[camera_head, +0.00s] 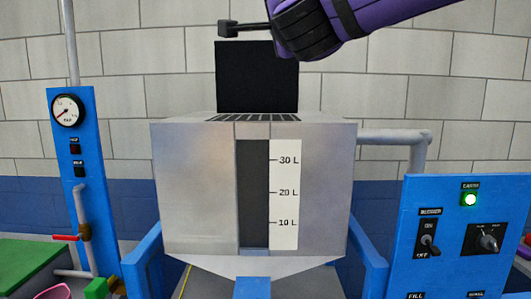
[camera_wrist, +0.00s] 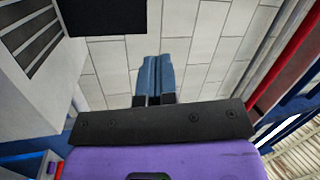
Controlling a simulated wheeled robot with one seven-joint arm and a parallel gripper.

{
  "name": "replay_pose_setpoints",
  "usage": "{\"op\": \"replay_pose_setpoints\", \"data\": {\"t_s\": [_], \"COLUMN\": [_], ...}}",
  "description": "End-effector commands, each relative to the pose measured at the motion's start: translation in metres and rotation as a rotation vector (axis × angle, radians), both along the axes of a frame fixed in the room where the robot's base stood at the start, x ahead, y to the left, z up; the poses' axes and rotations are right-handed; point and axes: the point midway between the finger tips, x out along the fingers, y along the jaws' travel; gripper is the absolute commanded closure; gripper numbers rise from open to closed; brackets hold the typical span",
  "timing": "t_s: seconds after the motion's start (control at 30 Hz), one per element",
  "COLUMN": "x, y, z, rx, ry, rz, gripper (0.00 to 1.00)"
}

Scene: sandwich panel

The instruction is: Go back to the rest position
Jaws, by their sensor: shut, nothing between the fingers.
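My gripper (camera_wrist: 158,62) shows in the wrist view as two blue-grey fingers pressed side by side. They are shut with nothing between them, and they point toward a tiled wall. In the head view, my purple arm comes in from the top right, and its black wrist end is above and in front of the hopper's upright black panel. The fingers cannot be made out clearly in that view. The grey metal hopper (camera_head: 195,190) stands below the arm, apart from it, with a dark level window and a litre scale (camera_head: 285,195).
The upright black panel (camera_head: 257,80) rises behind the hopper's slotted top. A blue gauge post (camera_head: 72,130) stands at left. A blue control panel (camera_head: 440,215) with a lit green lamp (camera_head: 470,199) stands at right. A pipe (camera_head: 405,137) runs behind. Open space lies above the control panel.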

Motion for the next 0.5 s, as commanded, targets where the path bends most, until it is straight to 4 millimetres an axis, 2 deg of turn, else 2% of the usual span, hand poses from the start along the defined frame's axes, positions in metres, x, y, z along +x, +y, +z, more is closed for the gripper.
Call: {"op": "replay_pose_setpoints", "data": {"t_s": [0.17,0.27,0.37,0.5], "x": [-0.01,-0.02,-0.037,-0.07], "y": [-0.024,-0.045,-0.073,-0.119], "z": [-0.018,-0.04,-0.073,-0.131], "rx": [-0.185,-0.338,-0.525,-0.78], "ry": [0.031,0.074,0.149,0.302], "rz": [0.056,0.097,0.143,0.209], "gripper": [1.0,1.0,1.0,1.0]}}
